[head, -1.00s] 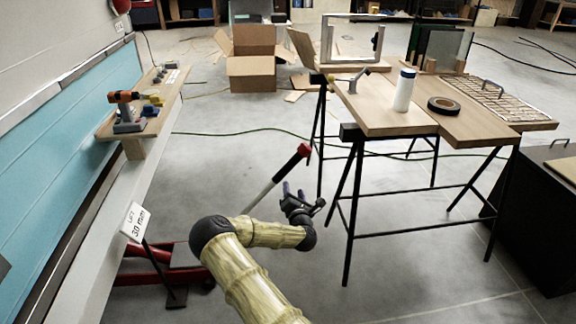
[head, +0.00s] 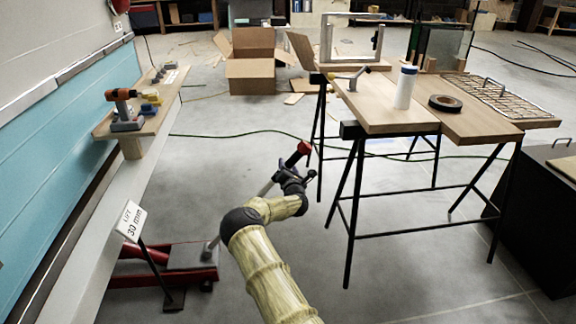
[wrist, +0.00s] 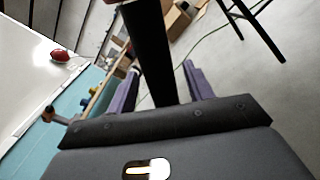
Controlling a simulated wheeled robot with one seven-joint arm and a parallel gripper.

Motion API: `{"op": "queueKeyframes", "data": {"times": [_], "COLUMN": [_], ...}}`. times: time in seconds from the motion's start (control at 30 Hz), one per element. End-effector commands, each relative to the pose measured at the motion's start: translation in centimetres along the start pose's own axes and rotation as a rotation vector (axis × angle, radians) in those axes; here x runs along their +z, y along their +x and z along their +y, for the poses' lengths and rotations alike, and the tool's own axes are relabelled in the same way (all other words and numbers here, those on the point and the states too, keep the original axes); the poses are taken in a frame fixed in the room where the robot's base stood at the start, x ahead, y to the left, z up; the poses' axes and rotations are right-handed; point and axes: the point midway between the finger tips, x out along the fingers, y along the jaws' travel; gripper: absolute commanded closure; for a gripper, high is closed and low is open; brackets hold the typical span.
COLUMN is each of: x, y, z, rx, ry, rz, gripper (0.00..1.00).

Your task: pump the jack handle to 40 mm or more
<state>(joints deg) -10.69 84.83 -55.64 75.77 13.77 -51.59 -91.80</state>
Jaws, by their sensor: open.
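The red floor jack (head: 160,279) stands low beside the white camper sill. Its grey handle (head: 267,188) slants up to the right to a red grip (head: 299,152); my arm partly hides the shaft. My gripper (head: 286,170) is open at the upper part of the handle, just below the red grip. In the wrist view a dark bar (wrist: 151,50), seemingly the handle, runs between the open purple fingers (wrist: 161,85), with gaps on both sides. The lift sign (head: 131,222) reads 30 mm.
A trestle table (head: 385,110) with a white bottle (head: 405,88) and tape roll (head: 445,103) stands to the right, its legs close to my gripper. A shelf with a drill (head: 124,110) lies left. A cardboard box (head: 251,62) sits behind; floor between is mostly clear.

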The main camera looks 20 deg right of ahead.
Motion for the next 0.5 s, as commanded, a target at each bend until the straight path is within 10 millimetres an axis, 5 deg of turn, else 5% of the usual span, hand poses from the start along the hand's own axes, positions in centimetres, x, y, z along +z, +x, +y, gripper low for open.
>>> {"op": "queueKeyframes", "data": {"times": [0.5], "x": [0.2], "y": [3.4], "z": [-0.3], "rx": [-0.003], "ry": [-0.001], "rz": [-0.002], "gripper": [0.49]}}
